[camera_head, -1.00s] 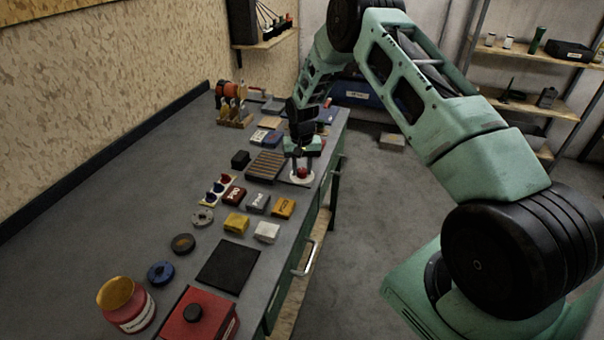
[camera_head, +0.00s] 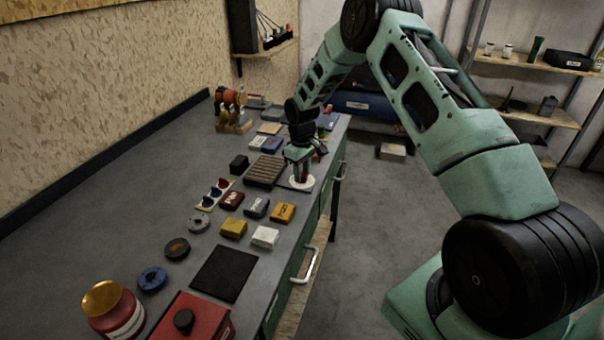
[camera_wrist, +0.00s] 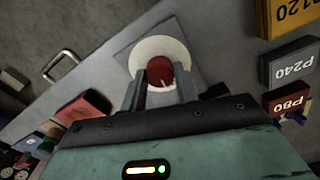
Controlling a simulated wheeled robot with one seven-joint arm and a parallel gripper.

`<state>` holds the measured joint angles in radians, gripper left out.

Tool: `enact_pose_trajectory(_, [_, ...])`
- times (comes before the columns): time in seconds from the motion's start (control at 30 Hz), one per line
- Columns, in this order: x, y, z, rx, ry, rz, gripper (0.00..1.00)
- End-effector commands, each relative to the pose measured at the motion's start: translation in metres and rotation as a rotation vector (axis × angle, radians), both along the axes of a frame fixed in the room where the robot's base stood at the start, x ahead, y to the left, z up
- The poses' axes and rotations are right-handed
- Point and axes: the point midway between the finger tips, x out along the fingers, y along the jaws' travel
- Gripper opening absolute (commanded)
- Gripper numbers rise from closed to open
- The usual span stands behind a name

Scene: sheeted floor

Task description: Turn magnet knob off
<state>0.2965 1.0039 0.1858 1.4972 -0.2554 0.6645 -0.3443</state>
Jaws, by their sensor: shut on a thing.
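The magnet knob (camera_wrist: 160,71) is red with a pale pointer mark and sits on a round white base (camera_wrist: 178,50) on a grey plate. In the wrist view my gripper (camera_wrist: 159,85) has one finger on each side of the knob and is shut on it. In the head view my gripper (camera_head: 301,170) points down at the white base (camera_head: 301,184) near the bench's right edge. There the gripper hides most of the knob.
A ribbed block (camera_head: 265,171) lies just left of my gripper. Boxes, including a yellow-orange one (camera_head: 282,213) and a white one (camera_head: 265,237), lie nearer. A drawer handle (camera_head: 306,265) sticks out from the bench's front. A dark pad (camera_head: 224,272) lies on the bench.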

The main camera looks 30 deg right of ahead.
Motion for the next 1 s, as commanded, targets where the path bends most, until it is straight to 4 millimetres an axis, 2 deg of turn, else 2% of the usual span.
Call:
enact_pose_trajectory(0.3, [-0.0001,-0.0001,0.0004,0.0,0.0,0.092,0.07])
enact_pose_trajectory(0.77, [0.0001,-0.0003,0.0007,-0.001,0.0,0.105,0.07])
enact_pose_trajectory(0.8, [0.0002,-0.0002,0.0007,-0.001,0.0,0.105,0.36])
enact_pose_trajectory(0.87, [0.0002,-0.0002,0.0007,-0.001,0.0,0.104,0.52])
enact_pose_trajectory(1.0, [0.0002,-0.0002,0.0005,-0.001,0.0,0.104,0.52])
